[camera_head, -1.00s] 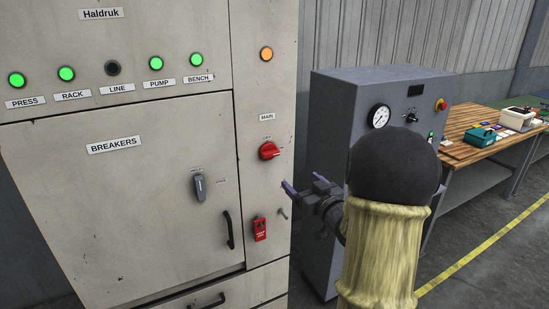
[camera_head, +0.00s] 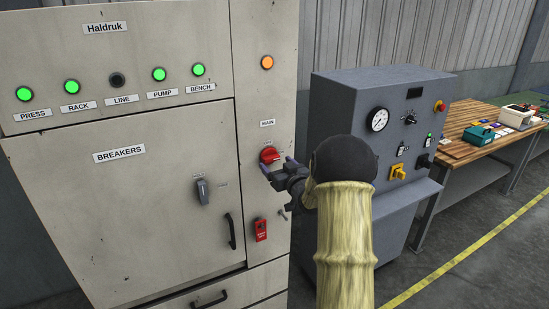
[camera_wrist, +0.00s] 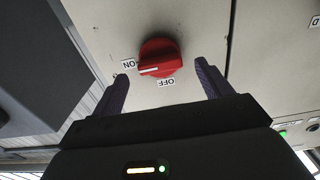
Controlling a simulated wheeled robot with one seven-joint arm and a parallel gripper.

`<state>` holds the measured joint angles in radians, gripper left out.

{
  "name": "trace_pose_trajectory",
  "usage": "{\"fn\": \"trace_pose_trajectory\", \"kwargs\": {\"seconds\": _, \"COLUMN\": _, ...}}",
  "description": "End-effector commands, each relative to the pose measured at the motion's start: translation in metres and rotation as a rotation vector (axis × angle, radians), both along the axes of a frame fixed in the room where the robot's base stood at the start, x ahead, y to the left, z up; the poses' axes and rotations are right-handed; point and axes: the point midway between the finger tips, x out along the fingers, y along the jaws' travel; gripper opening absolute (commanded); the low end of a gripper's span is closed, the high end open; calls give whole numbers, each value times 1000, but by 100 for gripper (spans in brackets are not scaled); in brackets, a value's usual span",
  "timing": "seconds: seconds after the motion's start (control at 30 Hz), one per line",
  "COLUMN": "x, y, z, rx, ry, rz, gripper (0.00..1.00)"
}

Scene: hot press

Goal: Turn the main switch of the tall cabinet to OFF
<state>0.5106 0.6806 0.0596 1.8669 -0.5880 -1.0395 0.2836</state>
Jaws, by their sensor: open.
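The tall cabinet (camera_head: 170,215) stands at the left in the head view, with a red rotary main switch (camera_head: 269,155) under the MAIN label on its narrow right panel. In the wrist view the red switch (camera_wrist: 158,58) has a white pointer line aimed at the ON label (camera_wrist: 127,64); the OFF label (camera_wrist: 167,83) is a quarter turn away. My gripper (camera_head: 273,168) is open just in front of the switch. In the wrist view its two fingers (camera_wrist: 162,82) stand on either side of the knob, apart from it. Part of the switch is hidden in the head view.
The breaker door has a grey handle (camera_head: 202,190) and a black pull (camera_head: 231,231). An orange lamp (camera_head: 267,62) is lit above. The grey press console (camera_head: 355,110) and a wooden bench (camera_head: 470,145) stand to the right.

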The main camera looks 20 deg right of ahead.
Motion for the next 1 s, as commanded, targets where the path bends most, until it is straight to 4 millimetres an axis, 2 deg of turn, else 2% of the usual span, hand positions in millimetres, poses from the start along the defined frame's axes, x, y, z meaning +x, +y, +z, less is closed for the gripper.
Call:
{"fn": "trace_pose_trajectory", "kwargs": {"seconds": 0.1, "x": 16, "y": 0, "z": 2, "rx": 0, "ry": 0, "rz": 0, "gripper": 78}}
{"fn": "trace_pose_trajectory", "kwargs": {"seconds": 0.2, "x": 23, "y": 1, "z": 1, "rx": 0, "ry": 0, "rz": 0, "gripper": 78}}
{"fn": "trace_pose_trajectory", "kwargs": {"seconds": 0.5, "x": 25, "y": 1, "z": 0, "rx": 0, "ry": 0, "rz": -1, "gripper": 78}}
{"fn": "trace_pose_trajectory", "kwargs": {"seconds": 0.53, "x": 25, "y": 1, "z": 0, "rx": 0, "ry": 0, "rz": 0, "gripper": 76}}
{"fn": "trace_pose_trajectory", "kwargs": {"seconds": 0.7, "x": 25, "y": 0, "z": 0, "rx": 0, "ry": 0, "rz": -1, "gripper": 42}}
{"fn": "trace_pose_trajectory", "kwargs": {"seconds": 0.77, "x": 25, "y": 0, "z": 0, "rx": 0, "ry": 0, "rz": -1, "gripper": 33}}
{"fn": "trace_pose_trajectory", "kwargs": {"seconds": 1.0, "x": 25, "y": 0, "z": -1, "rx": -10, "ry": 0, "rz": -1, "gripper": 33}}
